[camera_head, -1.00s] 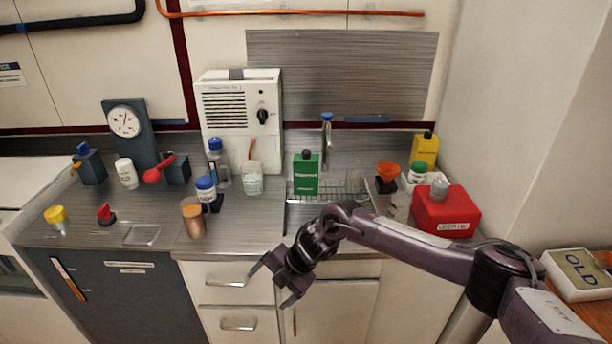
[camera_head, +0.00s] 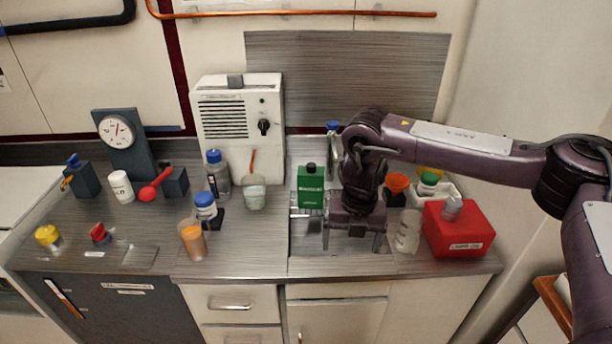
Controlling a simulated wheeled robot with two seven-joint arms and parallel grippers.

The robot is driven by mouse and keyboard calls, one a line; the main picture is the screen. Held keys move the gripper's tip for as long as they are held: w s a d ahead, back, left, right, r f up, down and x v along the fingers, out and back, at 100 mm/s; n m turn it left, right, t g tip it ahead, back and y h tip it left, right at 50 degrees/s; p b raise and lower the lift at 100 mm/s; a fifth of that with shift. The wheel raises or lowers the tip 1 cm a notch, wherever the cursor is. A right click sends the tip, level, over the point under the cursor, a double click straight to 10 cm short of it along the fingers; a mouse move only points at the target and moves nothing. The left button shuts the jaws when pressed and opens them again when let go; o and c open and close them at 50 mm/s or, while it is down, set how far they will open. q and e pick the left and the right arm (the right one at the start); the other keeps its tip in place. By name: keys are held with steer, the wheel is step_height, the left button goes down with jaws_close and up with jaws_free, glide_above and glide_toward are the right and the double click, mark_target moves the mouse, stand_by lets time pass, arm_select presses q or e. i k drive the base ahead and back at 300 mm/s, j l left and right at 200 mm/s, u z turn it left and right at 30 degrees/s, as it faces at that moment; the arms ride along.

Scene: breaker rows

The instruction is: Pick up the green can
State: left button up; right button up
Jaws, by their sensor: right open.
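The green can (camera_head: 310,187) is a boxy green container with a dark cap and a white label. It stands upright at the sink area near the back of the counter. My right gripper (camera_head: 352,246) is open and empty, pointing down over the counter to the right of the can and nearer the front. It is apart from the can. My left gripper is not in view.
A red box-shaped container (camera_head: 459,230) and a whitish bottle (camera_head: 407,231) stand right of my gripper. An orange funnel (camera_head: 397,183) is behind. Left of the can are a clear cup (camera_head: 254,197), a blue-capped jar (camera_head: 205,207) and an orange-brown cup (camera_head: 192,240).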

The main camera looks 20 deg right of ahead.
mark_target(311, 177)
steer(key=i, duration=1.15)
